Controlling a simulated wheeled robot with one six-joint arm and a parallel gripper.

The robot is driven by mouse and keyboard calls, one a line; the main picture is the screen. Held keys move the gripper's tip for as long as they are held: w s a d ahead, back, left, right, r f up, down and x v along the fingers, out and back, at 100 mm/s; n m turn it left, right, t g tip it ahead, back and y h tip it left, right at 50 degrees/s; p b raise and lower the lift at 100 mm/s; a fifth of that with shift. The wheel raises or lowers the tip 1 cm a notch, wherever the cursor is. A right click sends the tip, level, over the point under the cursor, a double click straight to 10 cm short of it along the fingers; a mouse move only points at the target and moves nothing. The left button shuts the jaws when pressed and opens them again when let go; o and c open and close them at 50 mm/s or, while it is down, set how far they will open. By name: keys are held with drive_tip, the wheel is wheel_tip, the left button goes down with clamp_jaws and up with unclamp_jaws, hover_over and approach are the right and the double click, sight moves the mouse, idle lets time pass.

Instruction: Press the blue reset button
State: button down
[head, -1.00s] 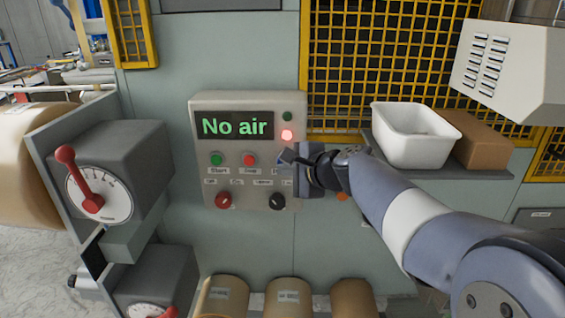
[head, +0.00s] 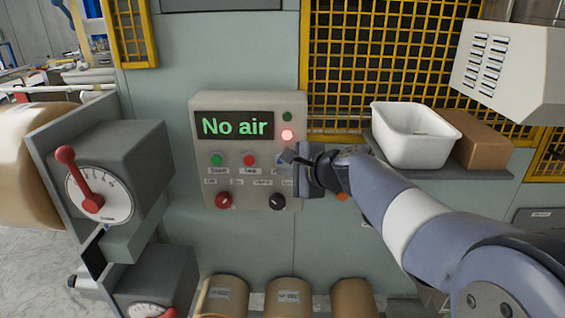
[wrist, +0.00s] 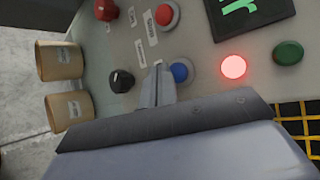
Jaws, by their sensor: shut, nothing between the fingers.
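The blue reset button (wrist: 180,72) shows in the wrist view on the grey control panel (wrist: 205,57), right beside my gripper's fingertips. In the head view my gripper (head: 286,157) is in front of the panel's right side and mostly hides the button. My gripper (wrist: 159,70) is shut and empty. In the wrist view its tips overlap the left edge of the button's collar; I cannot tell whether they touch it.
The panel display (head: 234,125) reads "No air", and a red lamp (head: 287,134) glows. Green (head: 216,160) and red (head: 249,160) buttons and red (head: 224,200) and black (head: 277,201) knobs are close by. A white bin (head: 415,137) stands on the shelf at right.

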drive_tip(key=shift+w, duration=0.1)
drive_tip(key=shift+w, duration=0.35)
drive_tip(key=shift+w, duration=0.4)
idle(0.7)
drive_tip(key=shift+s, duration=0.85)
drive_tip(key=shift+s+b, duration=0.6)
drive_tip(key=shift+s, duration=1.9)
drive_tip(key=shift+w, duration=0.1)
